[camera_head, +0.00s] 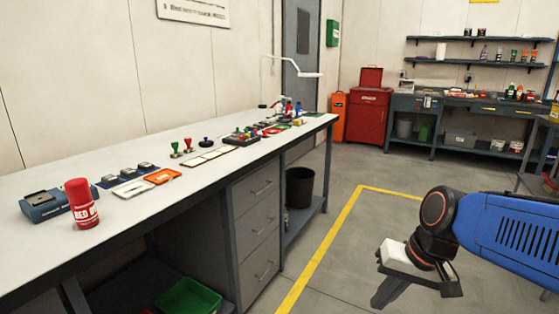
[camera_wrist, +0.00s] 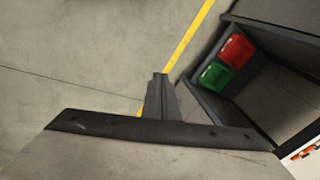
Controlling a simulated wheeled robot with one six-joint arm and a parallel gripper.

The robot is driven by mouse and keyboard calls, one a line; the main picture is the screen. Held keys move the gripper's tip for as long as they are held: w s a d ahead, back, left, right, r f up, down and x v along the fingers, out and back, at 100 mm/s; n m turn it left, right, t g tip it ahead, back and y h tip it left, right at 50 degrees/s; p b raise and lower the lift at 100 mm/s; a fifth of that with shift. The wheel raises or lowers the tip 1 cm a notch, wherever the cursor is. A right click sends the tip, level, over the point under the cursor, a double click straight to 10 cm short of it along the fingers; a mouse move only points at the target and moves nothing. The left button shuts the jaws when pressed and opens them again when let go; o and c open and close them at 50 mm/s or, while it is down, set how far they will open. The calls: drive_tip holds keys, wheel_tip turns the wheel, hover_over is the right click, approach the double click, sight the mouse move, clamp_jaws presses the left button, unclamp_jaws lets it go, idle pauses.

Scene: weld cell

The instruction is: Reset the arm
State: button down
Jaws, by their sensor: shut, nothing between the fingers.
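My arm, blue with a black wrist, reaches in from the right in the head view. My gripper (camera_head: 381,297) hangs low at its end over the grey floor, to the right of the long workbench (camera_head: 150,224) and clear of it. The gripper is shut and empty. In the wrist view the closed fingers (camera_wrist: 160,82) stick out from the dark palm over bare floor and the yellow line.
A yellow floor line (camera_head: 322,246) runs beside the bench. A green bin (camera_wrist: 213,76) and a red bin (camera_wrist: 236,50) sit low at the bench. A red cabinet (camera_head: 369,117) stands behind.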

drive_tip(key=s+d+n+t+h, duration=0.1)
drive_tip(key=s+d+t+h, duration=0.1)
drive_tip(key=s+d, duration=0.5)
drive_tip(key=shift+n+t+h, duration=0.3)
drive_tip(key=shift+n+h, duration=0.1)
drive_tip(key=shift+h, duration=0.1)
drive_tip(key=shift+a+r, duration=0.1)
drive_tip(key=shift+a, duration=0.05)
